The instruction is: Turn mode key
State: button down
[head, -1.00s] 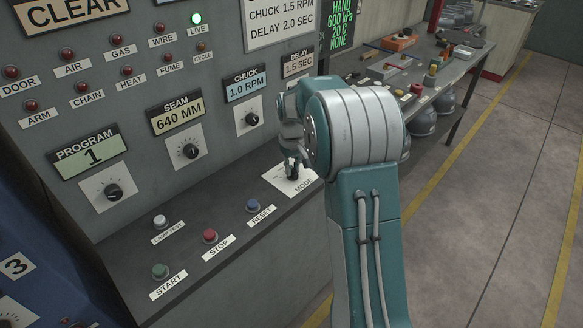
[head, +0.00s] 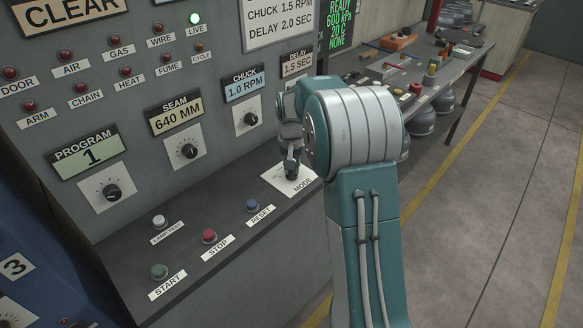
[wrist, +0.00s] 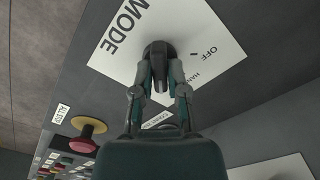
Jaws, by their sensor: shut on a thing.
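The mode key is a dark knob (wrist: 159,54) on a white plate (wrist: 205,30) lettered MODE, OFF and a partly covered HAN. In the head view the plate (head: 302,186) lies on the console ledge at the right, and my gripper hides most of the key. My gripper (head: 290,172) points down onto the plate. In the wrist view my gripper (wrist: 160,82) has its two fingers shut on the key, one on each side. The key's exact pointing direction is hard to tell.
The ledge also has red STOP (head: 209,236), green START (head: 159,271) and blue RESET (head: 252,205) buttons. The CHUCK dial (head: 249,119) is on the panel behind my gripper. A green-lettered screen (head: 340,25) reads READY. A bench (head: 455,75) stands to the right.

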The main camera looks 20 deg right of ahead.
jog(key=shift+s+f, duration=0.2)
jog(key=c, duration=0.7)
grip_release()
jog(key=shift+o, duration=0.2)
jog(key=shift+a+r, duration=0.1)
jog(key=shift+w+r, duration=0.1)
jog(key=shift+r, duration=0.25)
notch_tip(320, 180, up, 11)
jog(key=shift+r, duration=0.1)
